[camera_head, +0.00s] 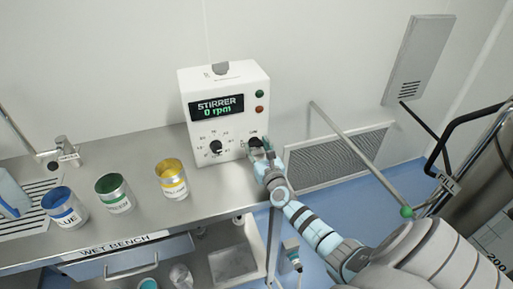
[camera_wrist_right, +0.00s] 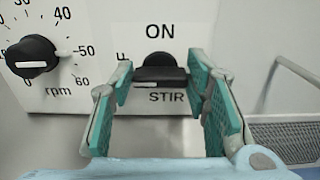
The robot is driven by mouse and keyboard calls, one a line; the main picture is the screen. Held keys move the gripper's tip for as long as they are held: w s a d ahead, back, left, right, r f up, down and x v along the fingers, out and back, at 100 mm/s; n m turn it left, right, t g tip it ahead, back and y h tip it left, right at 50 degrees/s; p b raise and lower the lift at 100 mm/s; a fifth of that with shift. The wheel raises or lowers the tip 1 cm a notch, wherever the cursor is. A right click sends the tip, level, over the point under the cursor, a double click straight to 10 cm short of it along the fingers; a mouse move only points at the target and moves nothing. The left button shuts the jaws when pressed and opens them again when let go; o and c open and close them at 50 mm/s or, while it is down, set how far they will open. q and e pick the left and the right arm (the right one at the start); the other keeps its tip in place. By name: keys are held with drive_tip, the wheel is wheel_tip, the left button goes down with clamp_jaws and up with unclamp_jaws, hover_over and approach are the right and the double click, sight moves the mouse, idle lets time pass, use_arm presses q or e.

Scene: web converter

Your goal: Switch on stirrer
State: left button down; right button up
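The white stirrer control box (camera_head: 229,90) stands at the back of the bench. Its display (camera_head: 222,107) reads "STIRRER 0 rpm". The black STIR switch knob (camera_wrist_right: 160,70) has "ON" above it and a partly hidden label at its left; its grip bar lies level. My right gripper (camera_head: 263,154) is at the box's lower right. In the right wrist view its teal fingers (camera_wrist_right: 163,98) are open, one on each side of the knob, with gaps visible. The head view mostly hides this knob. My left gripper is not in view.
A black rpm knob (camera_wrist_right: 32,56) sits left of the switch, also in the head view (camera_head: 215,147). A green lamp (camera_head: 259,94) and a red lamp (camera_head: 260,109) are above. Blue (camera_head: 65,207), green (camera_head: 115,194) and yellow (camera_head: 171,180) cans stand on the bench's left.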

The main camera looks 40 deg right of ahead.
drive_tip(key=c, duration=0.4)
drive_tip(key=shift+m, duration=0.4)
drive_tip(key=m+b, duration=0.2)
drive_tip(key=m, duration=0.1)
drive_tip(key=shift+d+f, duration=0.1)
drive_tip(key=m+b, duration=0.1)
drive_tip(key=m, duration=0.4)
drive_tip(key=shift+f+b, duration=0.1)
drive_tip(key=shift+b, duration=0.2)
drive_tip(key=m+b, duration=0.2)
drive_tip(key=m, duration=0.3)
drive_tip(key=shift+d+f, duration=0.1)
drive_tip(key=shift+m+b, duration=0.9)
drive_tip(key=shift+m, duration=1.2)
